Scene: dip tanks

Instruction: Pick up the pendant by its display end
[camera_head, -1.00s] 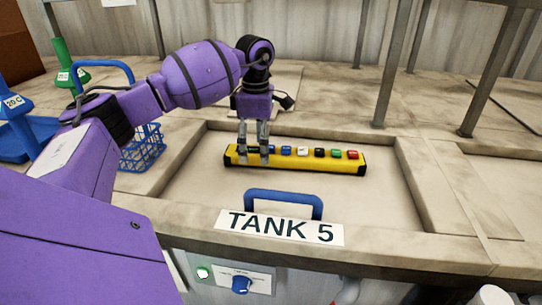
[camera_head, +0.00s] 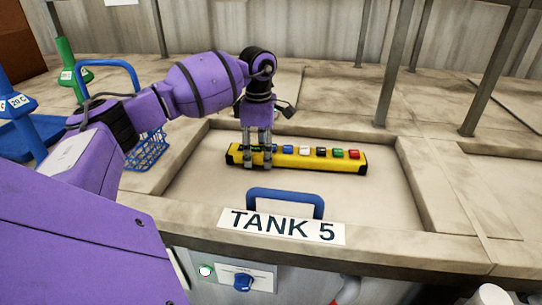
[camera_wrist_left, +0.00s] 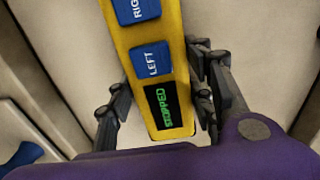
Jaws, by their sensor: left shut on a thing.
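The pendant (camera_head: 287,159) is a long yellow bar with black ends and a row of coloured buttons, lying across the tank 5 lid. In the left wrist view the pendant (camera_wrist_left: 186,137) shows its display (camera_wrist_left: 166,106) reading STOPPED in green, beside the blue LEFT button. My left gripper (camera_head: 257,163) points down at the pendant's left end, the display end. Its fingers sit on both long sides of the bar, shut on it near the display. In the head view the fingers hide part of that end. I cannot tell any clear gap under the pendant. My right gripper is out of view.
The blue lid handle (camera_head: 286,194) and the TANK 5 sign (camera_head: 282,226) are in front of the pendant. A blue wire basket (camera_head: 148,150) is to the left. Metal posts (camera_head: 392,75) stand behind on the right. The lid right of the handle is clear.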

